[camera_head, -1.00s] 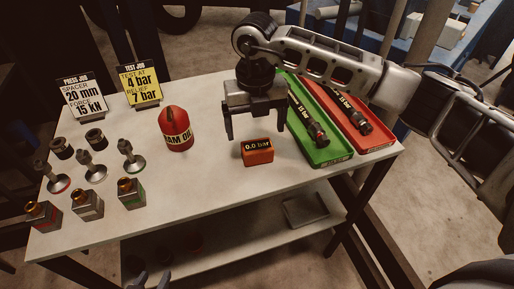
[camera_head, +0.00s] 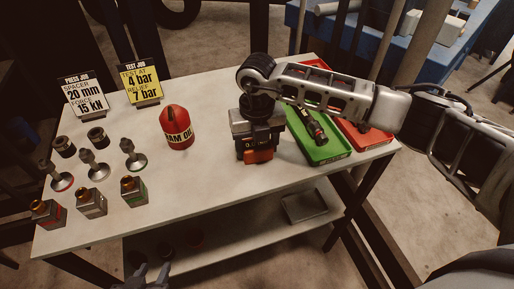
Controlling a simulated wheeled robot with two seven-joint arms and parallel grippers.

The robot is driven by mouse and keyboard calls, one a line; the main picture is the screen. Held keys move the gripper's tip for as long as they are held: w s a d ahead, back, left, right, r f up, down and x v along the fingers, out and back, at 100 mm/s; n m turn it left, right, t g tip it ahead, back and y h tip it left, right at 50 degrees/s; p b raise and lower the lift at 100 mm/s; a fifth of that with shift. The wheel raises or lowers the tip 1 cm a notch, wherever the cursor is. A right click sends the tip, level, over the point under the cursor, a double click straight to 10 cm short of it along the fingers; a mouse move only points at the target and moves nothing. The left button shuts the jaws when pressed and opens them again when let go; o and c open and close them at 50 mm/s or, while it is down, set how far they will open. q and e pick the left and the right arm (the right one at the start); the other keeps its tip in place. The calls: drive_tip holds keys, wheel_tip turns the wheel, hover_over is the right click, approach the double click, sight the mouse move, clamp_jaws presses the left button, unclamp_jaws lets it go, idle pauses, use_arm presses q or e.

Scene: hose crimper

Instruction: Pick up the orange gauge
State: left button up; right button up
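The orange gauge (camera_head: 259,157) stands on the light table, right of the red oil bottle. Its dark display is partly hidden under my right gripper (camera_head: 259,153). My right gripper comes down over the gauge from above, with one finger at each side of it. I cannot tell whether the fingers touch the gauge or leave a small gap. The gauge looks to rest on the table. My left gripper (camera_head: 151,274) is at the bottom edge, below the table's front edge. Its fingertips are apart with nothing between them.
The red oil bottle (camera_head: 177,128) stands left of the gauge. A green tray (camera_head: 327,155) and a red tray (camera_head: 377,139) lie to the right, partly behind my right arm. Several fittings and blocks (camera_head: 92,203) fill the table's left side. Two job signs (camera_head: 139,84) stand behind. The front middle is clear.

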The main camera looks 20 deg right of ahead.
drive_tip(key=c, duration=0.3)
drive_tip(key=shift+r, duration=0.1)
